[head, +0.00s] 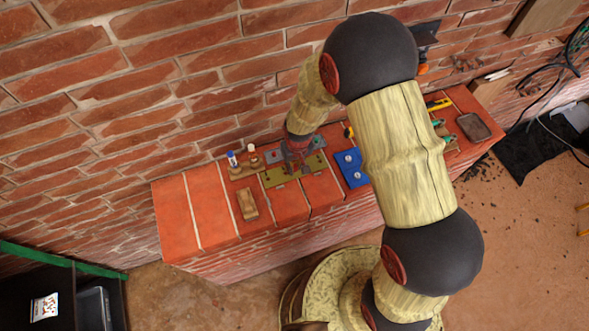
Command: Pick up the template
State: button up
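Several flat pieces lie on the red brick ledge (212,212). Olive plates (278,177) lie just below my gripper in the picture, and a blue plate (352,168) with two pale round spots lies to their right. I cannot tell for sure which flat piece is the template. My gripper (298,164) points down at the ledge, over or beside the upper edge of the olive plates. Its fingers are small and dark here, so their opening and any contact are unclear. My arm hides part of the ledge right of the blue plate.
A wooden block (248,205) lies left of the olive plates. Small bottles (232,159) stand near a wooden piece (243,173). A dark tray (474,127) lies at the ledge's right end. The brick wall (150,80) rises behind. The ledge's left end is clear.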

grip_shut()
jog(key=shift+r, duration=0.1)
